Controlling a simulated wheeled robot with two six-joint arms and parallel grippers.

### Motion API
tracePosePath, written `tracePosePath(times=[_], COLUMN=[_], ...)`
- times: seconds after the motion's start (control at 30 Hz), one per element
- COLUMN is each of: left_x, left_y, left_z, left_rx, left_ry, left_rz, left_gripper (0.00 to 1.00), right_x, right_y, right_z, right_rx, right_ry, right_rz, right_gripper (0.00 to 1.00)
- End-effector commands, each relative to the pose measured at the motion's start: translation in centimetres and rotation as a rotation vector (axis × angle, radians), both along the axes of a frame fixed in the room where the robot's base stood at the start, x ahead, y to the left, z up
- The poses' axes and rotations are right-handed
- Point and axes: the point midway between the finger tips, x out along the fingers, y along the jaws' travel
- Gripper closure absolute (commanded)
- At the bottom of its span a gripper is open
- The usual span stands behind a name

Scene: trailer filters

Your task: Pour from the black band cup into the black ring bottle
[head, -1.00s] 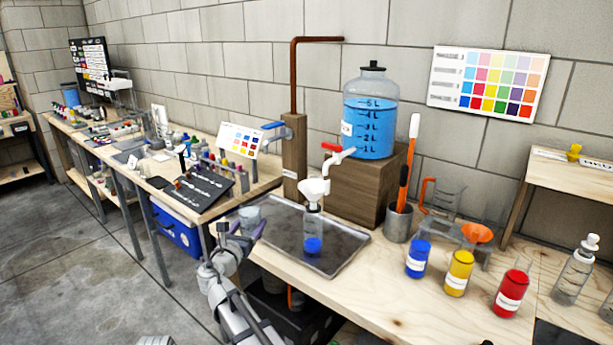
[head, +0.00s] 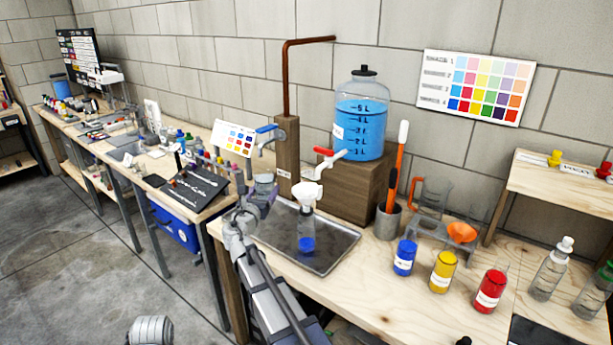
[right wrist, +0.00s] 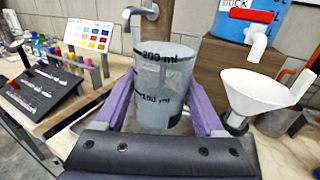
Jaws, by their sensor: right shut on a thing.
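My right gripper (head: 262,196) is shut on a clear cup (right wrist: 165,85) with black markings reading 200 ml. The cup is upright between the purple fingers in the right wrist view. A dark patch shows low on it, partly hidden; its contents are hard to tell. The bottle (head: 306,238) stands upright on the metal tray, with blue at its bottom and a white funnel (head: 306,197) in its mouth. In the right wrist view the funnel (right wrist: 262,92) is right of the cup, apart from it, with a dark ring under it.
The grey tray (head: 335,255) lies under the bottle. A large jug of blue liquid (head: 362,122) with a red-handled tap stands on a wooden block behind. A metal tap (right wrist: 140,14) is just behind the cup. Blue, yellow and red bottles stand at right.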

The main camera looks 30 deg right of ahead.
Motion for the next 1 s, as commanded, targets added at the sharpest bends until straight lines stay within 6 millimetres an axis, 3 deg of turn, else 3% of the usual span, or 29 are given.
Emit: tracePosePath(times=[0.53, 1.0], left_x=[0.0, 0.0], left_y=[0.0, 0.0], left_z=[0.5, 2.0], left_rx=[0.0, 0.0], left_ry=[0.0, 0.0], left_rz=[0.0, 0.0], left_gripper=[0.5, 0.5], right_x=[0.0, -0.7], right_y=[-0.3, -1.2], right_z=[0.4, 1.4], right_rx=[0.022, 0.196], right_ry=[-0.016, -0.14], right_rz=[0.003, 0.007], right_gripper=[1.0, 1.0])
